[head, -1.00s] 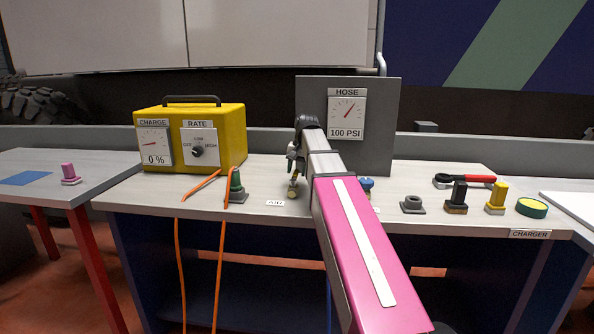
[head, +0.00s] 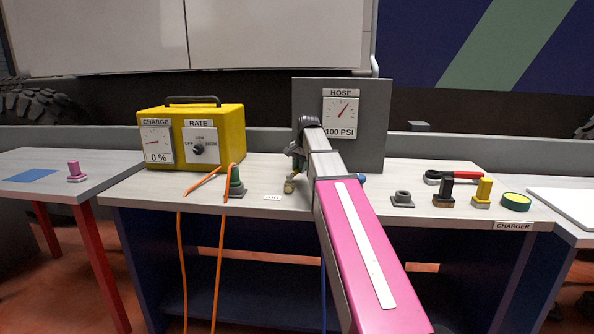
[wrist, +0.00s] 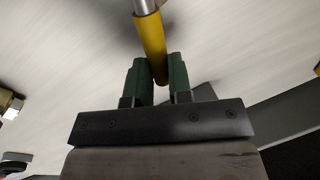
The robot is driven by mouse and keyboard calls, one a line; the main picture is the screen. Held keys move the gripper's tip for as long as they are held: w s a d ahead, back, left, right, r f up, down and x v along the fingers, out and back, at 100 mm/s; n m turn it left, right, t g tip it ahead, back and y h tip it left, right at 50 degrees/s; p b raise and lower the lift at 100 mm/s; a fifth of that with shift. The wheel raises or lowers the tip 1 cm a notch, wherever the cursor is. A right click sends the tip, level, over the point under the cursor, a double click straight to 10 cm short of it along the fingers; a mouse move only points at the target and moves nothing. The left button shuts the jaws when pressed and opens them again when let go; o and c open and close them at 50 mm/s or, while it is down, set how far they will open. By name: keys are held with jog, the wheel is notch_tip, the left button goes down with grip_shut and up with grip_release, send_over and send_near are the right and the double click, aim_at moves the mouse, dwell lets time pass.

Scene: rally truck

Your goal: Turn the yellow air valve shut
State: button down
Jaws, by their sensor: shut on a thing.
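The yellow valve handle (wrist: 151,45) shows in the wrist view as a yellow bar on a grey metal stem, with its end between my fingers. My gripper (wrist: 160,78) has two dark green fingers shut on that handle. In the head view my gripper (head: 294,162) is at the front left of the grey hose panel (head: 368,140), and my arm hides most of the valve. A small brass-coloured part (head: 289,187) shows below the gripper. The hose gauge (head: 341,112) reads 100 PSI.
A yellow charger box (head: 225,140) with orange cables and a green clamp (head: 236,182) stands at the left. A grey socket (head: 402,199), black and yellow pegs, a red-handled tool (head: 462,176) and a green-yellow disc (head: 516,202) lie at the right.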

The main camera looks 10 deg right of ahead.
jog(key=s+d+m, duration=0.1)
jog(key=m, duration=0.1)
jog(key=s+m, duration=0.1)
jog(key=shift+d+m+t+h, duration=0.3)
jog(key=shift+d+m, duration=0.1)
jog(key=s+m, duration=0.1)
jog(key=s+d+m, duration=0.1)
jog(key=m, duration=0.1)
jog(key=shift+s+m+h, duration=0.2)
jog(key=shift+m+h, duration=0.1)
jog(key=s+m, duration=0.1)
jog(key=m, duration=0.1)
jog(key=s+m, duration=0.1)
jog(key=m, duration=0.1)
jog(key=shift+s+h, duration=0.4)
jog(key=shift+s+a+m, duration=0.2)
jog(key=shift+s+m, duration=0.65)
jog(key=shift+m, duration=0.65)
jog(key=shift+h, duration=0.3)
jog(key=c, duration=1)
grip_release()
jog(key=shift+c, duration=0.2)
jog(key=shift+r, duration=0.1)
notch_tip(320, 180, up, 10)
jog(key=s, duration=0.2)
jog(key=shift+a+r, duration=0.25)
jog(key=shift+a, duration=0.1)
